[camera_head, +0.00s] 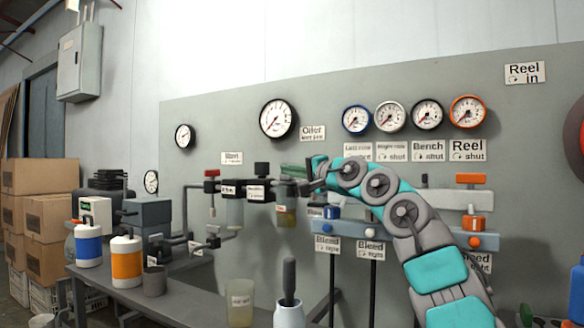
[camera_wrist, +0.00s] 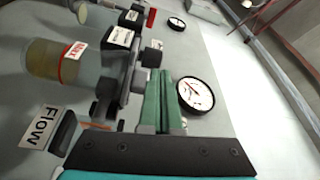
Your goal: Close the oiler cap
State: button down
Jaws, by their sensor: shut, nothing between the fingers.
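The oiler (camera_head: 285,214) is in the line of fittings on the grey panel, under the "Oiler" label. In the wrist view its clear bowl (camera_wrist: 50,62) holds yellowish liquid and carries a red-edged MAX label. My gripper (camera_head: 285,167) has green fingers pointing left just above the oiler; they lie together and hold nothing. In the wrist view the gripper (camera_wrist: 161,78) is beside the dark oiler body. I cannot make out the cap or how far open it is; the fingers and wrist cover that area.
A gauge (camera_head: 278,118) hangs above on the panel. A bench (camera_head: 190,295) holds bottles and cups below. The panel above my fingers is clear up to the gauge.

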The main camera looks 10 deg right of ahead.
jog(key=shift+s+a+f+b, duration=0.15)
jog(key=shift+s+f+b, duration=0.05)
jog(key=shift+f+b, duration=0.6)
jog(key=shift+s, duration=0.1)
